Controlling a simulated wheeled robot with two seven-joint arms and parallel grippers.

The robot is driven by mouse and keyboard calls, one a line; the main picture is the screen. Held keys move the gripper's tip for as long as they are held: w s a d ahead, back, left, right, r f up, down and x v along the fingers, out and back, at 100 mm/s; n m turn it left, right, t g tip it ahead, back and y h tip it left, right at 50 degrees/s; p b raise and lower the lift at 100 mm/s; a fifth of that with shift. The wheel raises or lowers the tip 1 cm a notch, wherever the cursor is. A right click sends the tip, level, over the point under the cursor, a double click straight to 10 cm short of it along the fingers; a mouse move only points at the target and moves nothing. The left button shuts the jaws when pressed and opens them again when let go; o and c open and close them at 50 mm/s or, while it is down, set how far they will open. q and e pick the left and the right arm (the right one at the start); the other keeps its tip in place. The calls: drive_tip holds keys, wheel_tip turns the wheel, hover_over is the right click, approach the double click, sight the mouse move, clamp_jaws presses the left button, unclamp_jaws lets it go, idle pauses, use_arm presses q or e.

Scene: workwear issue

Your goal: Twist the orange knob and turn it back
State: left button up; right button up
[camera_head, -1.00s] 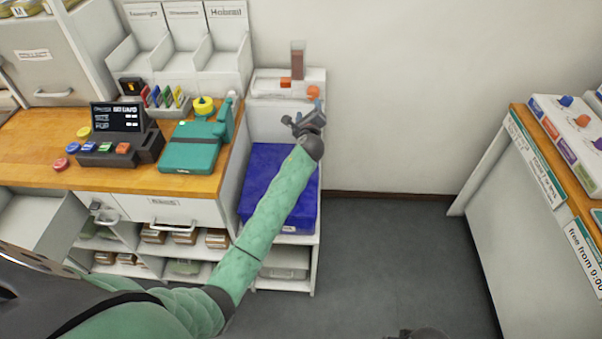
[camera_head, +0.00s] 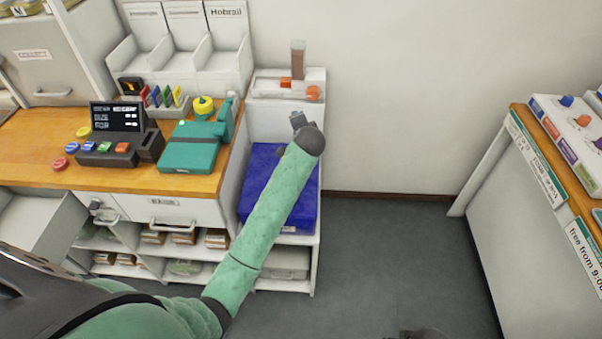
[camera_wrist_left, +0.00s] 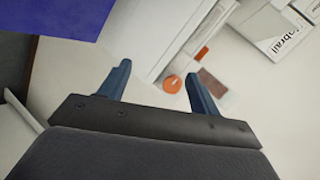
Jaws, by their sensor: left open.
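The orange knob (camera_head: 313,93) is on the front right of a white unit (camera_head: 262,88) against the wall. In the left wrist view the orange knob (camera_wrist_left: 172,84) shows beyond and between my fingers, nearer the right one. My left gripper (camera_head: 297,120) is in front of and below the knob in the head view, partly hidden by my dark wrist. In the left wrist view my left gripper (camera_wrist_left: 158,75) is open with nothing between its fingers. It appears apart from the knob.
An orange block (camera_head: 285,83) and a clear reddish tube (camera_head: 298,60) are on the same unit. A blue bin (camera_head: 262,165) sits below my left forearm. A teal device (camera_head: 190,147) stands on the wooden counter to the left. The wall right of the unit is bare.

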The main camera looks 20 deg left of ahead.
use_arm(q)
drive_tip(key=s+d+f+n+g+h+b, duration=0.1)
drive_tip(key=s+d+f+n, duration=0.1)
drive_tip(key=s, duration=0.5)
drive_tip(key=s+d+f+n+g+h+b, duration=0.1)
drive_tip(key=s+d+f+n+g+h, duration=0.1)
drive_tip(key=s, duration=0.5)
drive_tip(key=shift+s+d+f+n+h, duration=0.3)
drive_tip(key=shift+s+d+f+n, duration=0.1)
drive_tip(key=shift+d+n, duration=0.4)
drive_tip(key=shift+g, duration=0.3)
